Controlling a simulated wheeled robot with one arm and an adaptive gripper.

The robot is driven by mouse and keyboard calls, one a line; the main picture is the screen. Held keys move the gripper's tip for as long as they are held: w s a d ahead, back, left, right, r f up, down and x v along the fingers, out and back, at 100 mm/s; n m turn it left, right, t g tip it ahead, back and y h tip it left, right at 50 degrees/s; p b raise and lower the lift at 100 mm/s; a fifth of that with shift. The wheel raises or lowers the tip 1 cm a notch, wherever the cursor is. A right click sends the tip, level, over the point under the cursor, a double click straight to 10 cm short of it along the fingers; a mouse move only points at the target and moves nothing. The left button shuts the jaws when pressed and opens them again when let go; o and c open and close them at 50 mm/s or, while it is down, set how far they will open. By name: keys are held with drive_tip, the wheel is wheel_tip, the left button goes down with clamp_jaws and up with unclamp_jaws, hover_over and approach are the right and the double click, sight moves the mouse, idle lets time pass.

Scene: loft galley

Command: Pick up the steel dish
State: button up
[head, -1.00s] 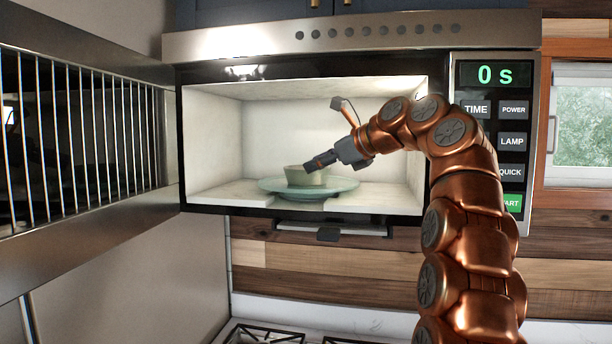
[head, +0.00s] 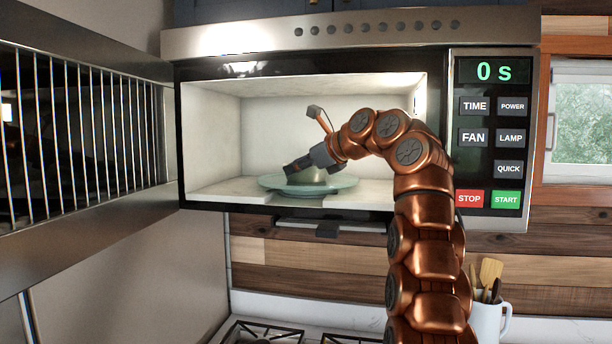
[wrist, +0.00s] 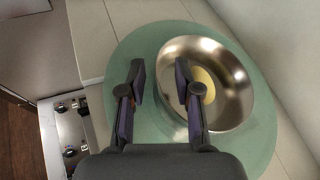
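The steel dish (wrist: 237,92) is a round, shiny metal bowl with a pale yellow item (wrist: 205,80) inside it. It stands on the green glass turntable (wrist: 262,130) inside the open microwave. In the head view the dish (head: 310,179) is partly hidden behind my gripper (head: 291,171). I cannot tell whether either finger touches the dish.
The microwave side walls (head: 212,135) and ceiling close in around my arm. A control panel (head: 490,140) is to the right. An open door with a barred window (head: 90,140) is on the left. Below are a stove (head: 265,333) and a mug of utensils (head: 487,320).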

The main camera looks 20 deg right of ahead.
drive_tip(key=shift+w+a+f, duration=0.15)
drive_tip(key=shift+w+f, duration=0.05)
drive_tip(key=shift+w, duration=0.1)
clamp_jaws()
idle(0.4)
